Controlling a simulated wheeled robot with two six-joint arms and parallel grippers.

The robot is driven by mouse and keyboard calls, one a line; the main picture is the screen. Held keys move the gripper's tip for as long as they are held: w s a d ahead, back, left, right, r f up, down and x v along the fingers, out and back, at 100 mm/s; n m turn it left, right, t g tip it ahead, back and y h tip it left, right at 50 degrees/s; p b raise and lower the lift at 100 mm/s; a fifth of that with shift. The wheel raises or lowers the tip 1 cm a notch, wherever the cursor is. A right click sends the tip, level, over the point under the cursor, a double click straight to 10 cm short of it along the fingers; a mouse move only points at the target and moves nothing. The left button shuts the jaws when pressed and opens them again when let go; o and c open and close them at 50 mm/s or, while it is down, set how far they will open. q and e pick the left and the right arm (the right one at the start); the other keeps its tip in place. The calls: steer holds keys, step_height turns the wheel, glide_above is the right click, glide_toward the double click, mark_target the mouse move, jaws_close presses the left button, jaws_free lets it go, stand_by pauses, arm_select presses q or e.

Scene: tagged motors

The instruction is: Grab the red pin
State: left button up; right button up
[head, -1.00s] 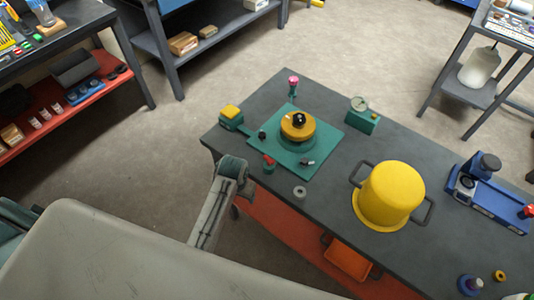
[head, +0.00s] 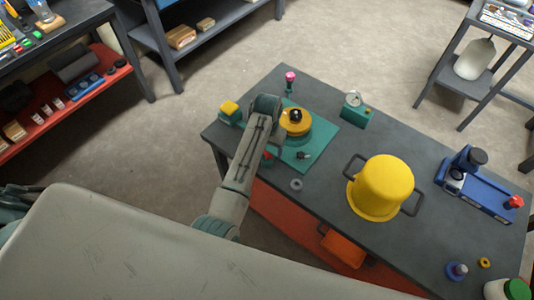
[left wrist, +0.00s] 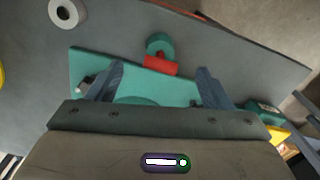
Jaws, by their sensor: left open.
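A red pin (left wrist: 161,65) shows in the left wrist view, standing at a round green base (left wrist: 158,45) by the edge of the green plate (left wrist: 85,62). In the head view only a bit of red (head: 267,155) shows beside my left arm, which covers much of that spot. My left gripper (left wrist: 158,84) is open and empty, its two fingers to either side of the red pin in the picture and apart from it. I cannot tell its height above the pin. My right gripper is out of view.
The dark table (head: 325,185) also holds a yellow-topped hub (head: 296,122), a pink-knobbed post (head: 290,77), a green gauge block (head: 354,112), a grey ring (head: 296,184), a yellow pot (head: 381,186) and a blue device (head: 475,188) with a red knob.

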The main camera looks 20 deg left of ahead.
mark_target(267, 157)
arm_select(q)
steer(key=shift+f+p, duration=0.3)
steer(key=shift+f, duration=0.25)
step_height(267, 157, down, 4)
steer(key=shift+f+p, duration=0.1)
steer(key=shift+p, duration=0.9)
steer(key=shift+f, duration=0.3)
steer(key=shift+c, duration=0.4)
steer(key=c, duration=1)
